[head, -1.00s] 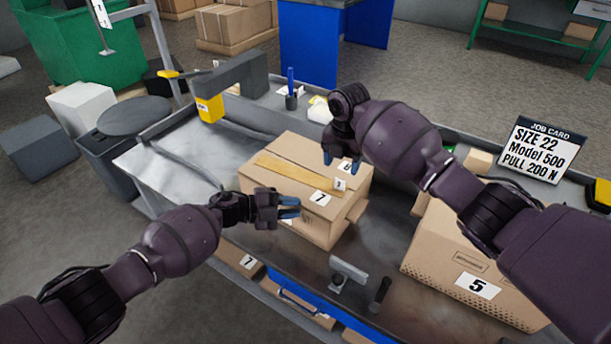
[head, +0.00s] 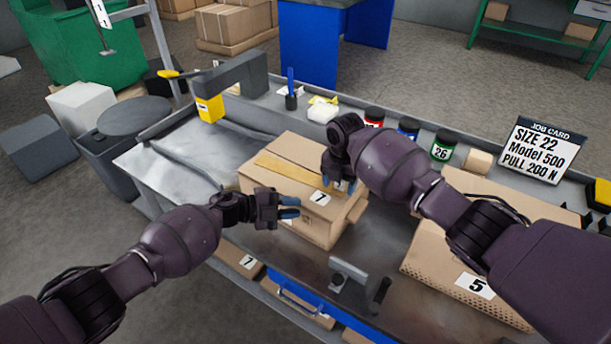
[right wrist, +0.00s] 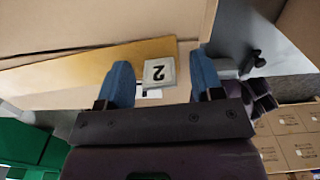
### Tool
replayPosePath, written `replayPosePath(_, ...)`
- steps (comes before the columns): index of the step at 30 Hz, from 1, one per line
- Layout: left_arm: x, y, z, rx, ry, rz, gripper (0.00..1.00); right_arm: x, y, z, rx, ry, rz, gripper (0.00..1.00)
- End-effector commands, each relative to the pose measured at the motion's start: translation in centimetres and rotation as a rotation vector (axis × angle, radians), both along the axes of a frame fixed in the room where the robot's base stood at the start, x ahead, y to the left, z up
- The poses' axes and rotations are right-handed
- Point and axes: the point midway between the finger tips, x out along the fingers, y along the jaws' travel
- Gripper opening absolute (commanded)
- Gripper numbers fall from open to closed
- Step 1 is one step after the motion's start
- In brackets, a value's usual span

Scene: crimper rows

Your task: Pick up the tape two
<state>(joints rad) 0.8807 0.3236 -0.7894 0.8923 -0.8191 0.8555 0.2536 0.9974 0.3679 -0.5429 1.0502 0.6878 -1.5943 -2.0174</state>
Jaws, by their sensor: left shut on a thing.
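A tan tape strip (head: 285,165) lies along the top of a cardboard box (head: 328,233) marked 7. My right gripper (head: 340,184) is over the box's right part. Its blue fingers (right wrist: 163,82) stand open on either side of the tag, with gaps. In the head view the gripper hides the tag. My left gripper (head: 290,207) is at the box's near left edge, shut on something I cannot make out.
A perforated box (head: 455,262) marked 5 stands to the right, under my right arm. A grey metal fixture (head: 348,275) is at the bench's near edge. Several lidded jars (head: 443,146) and a job card (head: 537,150) line the back. The bench's left part (head: 180,160) is mostly clear.

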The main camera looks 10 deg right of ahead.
Motion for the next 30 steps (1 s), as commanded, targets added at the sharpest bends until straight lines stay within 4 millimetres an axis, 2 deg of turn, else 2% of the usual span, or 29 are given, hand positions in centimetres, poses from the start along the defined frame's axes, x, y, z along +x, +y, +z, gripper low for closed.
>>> replayPosePath(1, -0.7, 0.3, -2.0, 0.019, 0.022, 0.002, 0.0, -0.1, 0.0, -0.7, 0.0, 0.007, 0.0, 0.53)
replayPosePath(9, -0.7, 0.3, -2.0, 0.02, 0.021, 0.002, 0.0, -0.1, 0.0, -0.7, 0.0, 0.007, 0.0, 0.11)
replayPosePath(10, -0.7, 0.3, -2.0, 0.02, 0.021, 0.002, 0.0, -0.1, 0.0, -0.7, 0.0, 0.007, -0.001, 0.09)
replayPosePath(16, -0.7, 0.3, -2.0, 0.019, 0.022, 0.002, 0.0, -0.1, 0.0, -0.6, 0.0, 0.007, -0.001, 0.09)
replayPosePath(20, -0.7, 0.3, -2.0, 0.02, 0.021, 0.002, 0.0, 0.0, -0.1, 0.2, 0.0, 0.005, -0.001, 0.09)
replayPosePath(30, -0.7, 0.4, -2.0, 0.02, 0.021, 0.002, 0.0, 0.0, 0.0, 6.1, 0.001, 0.003, 0.001, 0.09)
